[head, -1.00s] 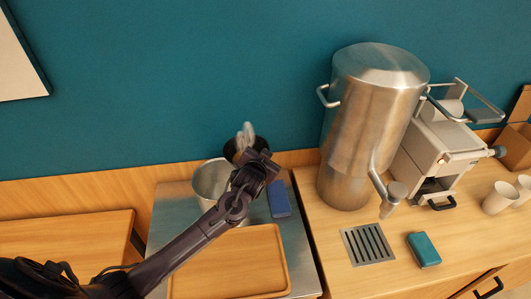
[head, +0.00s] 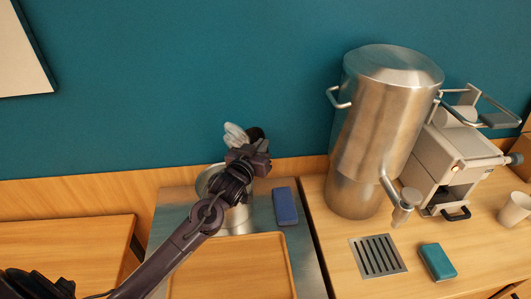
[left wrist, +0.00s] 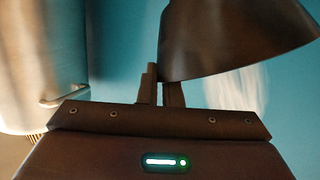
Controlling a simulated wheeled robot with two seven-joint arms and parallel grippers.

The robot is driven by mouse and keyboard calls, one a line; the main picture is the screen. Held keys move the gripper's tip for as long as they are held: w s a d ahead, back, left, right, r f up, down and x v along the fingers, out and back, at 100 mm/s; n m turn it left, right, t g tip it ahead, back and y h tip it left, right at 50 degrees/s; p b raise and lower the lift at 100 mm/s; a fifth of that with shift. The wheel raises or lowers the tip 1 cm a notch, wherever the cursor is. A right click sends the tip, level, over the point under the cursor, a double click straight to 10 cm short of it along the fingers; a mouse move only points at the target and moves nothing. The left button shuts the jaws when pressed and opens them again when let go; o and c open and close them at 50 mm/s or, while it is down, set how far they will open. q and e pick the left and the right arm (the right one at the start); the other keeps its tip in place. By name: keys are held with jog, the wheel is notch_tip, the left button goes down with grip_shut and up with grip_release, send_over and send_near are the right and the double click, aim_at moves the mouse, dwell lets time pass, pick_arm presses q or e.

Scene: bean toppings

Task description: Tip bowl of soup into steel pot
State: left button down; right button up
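A steel pot (head: 209,178) stands on the steel counter at center left in the head view, its right side hidden by my left arm. My left gripper (head: 248,152) is above the pot's back right rim. It is closed on a dark brown bowl (head: 258,136), mostly hidden behind it. In the left wrist view the fingers (left wrist: 161,88) meet the rim of the bowl (left wrist: 235,35). A pale, blurred mass (head: 235,135) shows beside the bowl; it also appears by the rim in the left wrist view (left wrist: 240,88). I cannot tell whether it is soup or steam. My right gripper is not visible.
A wooden tray (head: 283,245) lies in front of the pot and a blue block (head: 286,206) to its right. A tall steel urn (head: 385,120) with a tap, a drain grate (head: 378,256) and a teal block (head: 437,262) are further right. The teal wall is behind.

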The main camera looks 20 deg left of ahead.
pick_arm(q)
jog(key=shift+s+a+r+n+t+b, duration=0.25)
jog(key=shift+s+a+n+t+b, duration=0.3)
jog(key=shift+a+n+b, duration=0.35)
jog(key=shift+s+a+n+t+y+b, duration=0.15)
jog(key=shift+s+a+n+t+b, duration=0.35)
jog(key=shift+a+n+b, duration=0.25)
jog(key=shift+s+a+n+t+y+b, duration=0.15)
jog(key=shift+s+a+n+t+b, duration=0.45)
jog(key=shift+n+b, duration=0.25)
jog(key=s+a+f+n+t+y+b, duration=0.2)
jog(key=s+a+n+y+b, duration=0.3)
jog(key=a+n+b, duration=0.2)
jog(key=shift+a+f+n, duration=0.2)
jog(key=shift+f+n, duration=0.15)
jog(key=shift+n, duration=0.85)
jog(key=shift+w+r, duration=0.1)
